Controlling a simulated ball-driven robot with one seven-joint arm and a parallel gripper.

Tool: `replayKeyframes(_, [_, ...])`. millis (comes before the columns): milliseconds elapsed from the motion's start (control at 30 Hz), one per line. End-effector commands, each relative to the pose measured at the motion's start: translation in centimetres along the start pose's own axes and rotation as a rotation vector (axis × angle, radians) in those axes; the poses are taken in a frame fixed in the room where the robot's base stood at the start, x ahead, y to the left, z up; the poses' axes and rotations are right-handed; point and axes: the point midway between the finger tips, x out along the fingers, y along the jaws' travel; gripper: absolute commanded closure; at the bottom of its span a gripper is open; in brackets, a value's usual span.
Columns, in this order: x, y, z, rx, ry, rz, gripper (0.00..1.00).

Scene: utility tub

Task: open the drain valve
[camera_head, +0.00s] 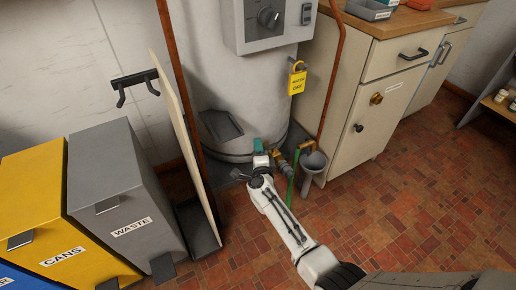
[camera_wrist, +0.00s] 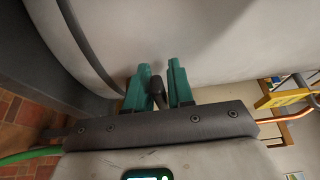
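My gripper (camera_head: 267,150) is low against the front of the grey tank (camera_head: 245,110), beside the brass drain fitting (camera_head: 283,165) with a green hose (camera_head: 290,188) below it. In the wrist view my gripper (camera_wrist: 159,88) has its two teal fingers apart, pointing at the tank wall (camera_wrist: 200,35). A dark, stubby handle (camera_wrist: 157,92) lies between the fingers, close to the left one. A small gap shows at the right finger. My gripper hides most of the valve in the head view.
A yellow tag (camera_head: 297,82) hangs above. A leaning board (camera_head: 184,130) and the grey waste bin (camera_head: 120,195) stand left. The tiled floor (camera_head: 420,195) at right is clear.

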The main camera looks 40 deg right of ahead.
Motion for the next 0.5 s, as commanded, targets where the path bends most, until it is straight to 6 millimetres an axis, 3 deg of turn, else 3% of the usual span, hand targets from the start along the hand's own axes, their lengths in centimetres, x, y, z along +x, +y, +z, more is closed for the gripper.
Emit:
replayKeyframes(200, [-0.02,0.02,0.01,0.0,0.0,0.0,0.99])
replayKeyframes(500, [-0.04,0.05,0.01,0.0,0.0,0.001,1.0])
